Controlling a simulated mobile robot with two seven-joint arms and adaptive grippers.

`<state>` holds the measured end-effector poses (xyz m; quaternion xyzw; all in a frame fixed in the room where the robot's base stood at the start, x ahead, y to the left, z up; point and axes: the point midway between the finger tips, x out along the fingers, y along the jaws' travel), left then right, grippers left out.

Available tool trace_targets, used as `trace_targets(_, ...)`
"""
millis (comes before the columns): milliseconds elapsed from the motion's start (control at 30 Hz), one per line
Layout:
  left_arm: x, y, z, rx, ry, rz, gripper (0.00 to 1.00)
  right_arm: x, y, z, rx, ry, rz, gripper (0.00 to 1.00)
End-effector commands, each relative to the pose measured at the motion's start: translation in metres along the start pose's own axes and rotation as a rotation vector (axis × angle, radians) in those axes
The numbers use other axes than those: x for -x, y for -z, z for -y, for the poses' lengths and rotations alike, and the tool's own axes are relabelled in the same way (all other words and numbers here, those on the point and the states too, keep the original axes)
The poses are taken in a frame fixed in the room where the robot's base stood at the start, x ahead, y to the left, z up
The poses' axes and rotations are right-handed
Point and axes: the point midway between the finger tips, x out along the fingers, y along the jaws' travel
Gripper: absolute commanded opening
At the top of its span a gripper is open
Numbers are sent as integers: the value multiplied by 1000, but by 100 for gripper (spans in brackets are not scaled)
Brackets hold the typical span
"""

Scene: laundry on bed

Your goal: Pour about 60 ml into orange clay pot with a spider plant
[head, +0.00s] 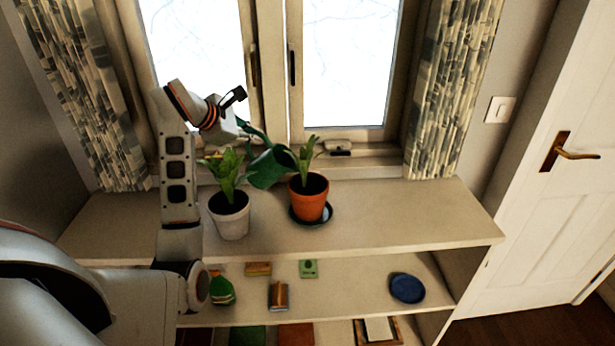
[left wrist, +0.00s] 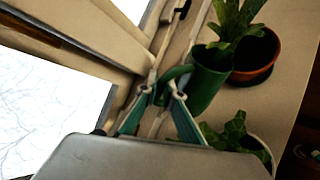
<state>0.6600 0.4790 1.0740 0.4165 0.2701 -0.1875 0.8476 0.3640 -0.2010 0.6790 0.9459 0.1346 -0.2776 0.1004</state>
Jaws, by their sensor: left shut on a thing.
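The orange clay pot (head: 308,204) with a leafy plant stands upright on a dark saucer (head: 326,214) on the shelf top. It also shows in the left wrist view (left wrist: 254,75). A green watering can (head: 268,168) hangs above the shelf, just left of the orange pot, partly in front of its plant. In the left wrist view the can (left wrist: 205,85) overlaps the pot's rim. My left gripper (head: 238,122) is shut on the can's handle side, its fingers (left wrist: 162,94) showing in the wrist view. The can looks tilted toward the orange pot. I cannot see any water stream. My right gripper is out of view.
A pale pot (head: 230,218) with another plant stands close to the left, near my left arm. The window (head: 345,65) and its sill are behind. The shelf top (head: 410,222) is clear to the right. A blue dish (head: 407,288) and small items lie on the lower shelf.

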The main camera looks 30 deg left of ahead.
Motion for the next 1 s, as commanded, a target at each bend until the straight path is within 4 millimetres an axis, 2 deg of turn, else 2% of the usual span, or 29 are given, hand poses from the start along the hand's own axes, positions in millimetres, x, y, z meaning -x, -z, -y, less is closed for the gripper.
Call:
trace_targets(200,7,-12,-3,-60,-25,-37,0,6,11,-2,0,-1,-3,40)
trace_targets(1000,14,-30,-4,-165,-63,-110,0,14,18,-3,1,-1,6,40)
